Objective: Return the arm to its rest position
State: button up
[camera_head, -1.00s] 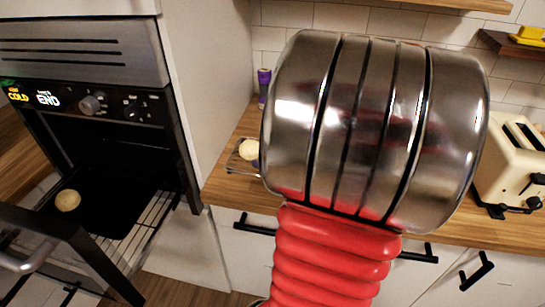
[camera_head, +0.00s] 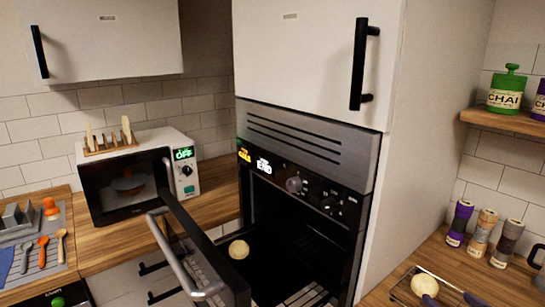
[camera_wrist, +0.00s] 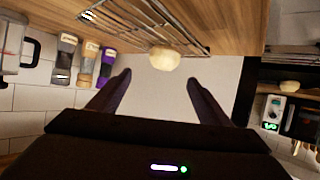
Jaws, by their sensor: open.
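My gripper (camera_wrist: 158,77) shows in the wrist view with its two dark fingers spread apart and nothing between them. That view is upside down. A pale round bun (camera_wrist: 165,58) lies on a wire rack (camera_wrist: 130,22) on the counter, just beyond the fingertips in the picture and apart from them. The same bun shows in the head view (camera_head: 424,285) at the lower right.
The oven (camera_head: 310,150) has its door (camera_head: 190,250) open, with another round bun (camera_head: 239,249) inside. A microwave (camera_head: 140,170) stands left of it. Spice jars (camera_head: 482,233) stand behind the rack. A tall cabinet side (camera_head: 430,130) rises beside the counter.

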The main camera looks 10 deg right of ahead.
jog(key=w+a+r+g+h, duration=0.25)
jog(key=w+a+r, duration=0.25)
jog(key=a+r, duration=0.45)
jog(key=s+a+f+n+g+y, duration=0.1)
jog(key=s+a+y, duration=0.1)
jog(key=a, duration=0.6)
jog(key=s+a+f+g+y, duration=0.1)
jog(key=s+a+g+y, duration=0.1)
jog(key=s+a, duration=0.3)
jog(key=s+a+n+g+y, duration=0.1)
jog(key=s+a, duration=0.3)
jog(key=a, duration=0.7)
jog(key=shift+a+f+n+y, duration=0.3)
jog(key=shift+a+f+y, duration=0.1)
jog(key=shift+y, duration=0.25)
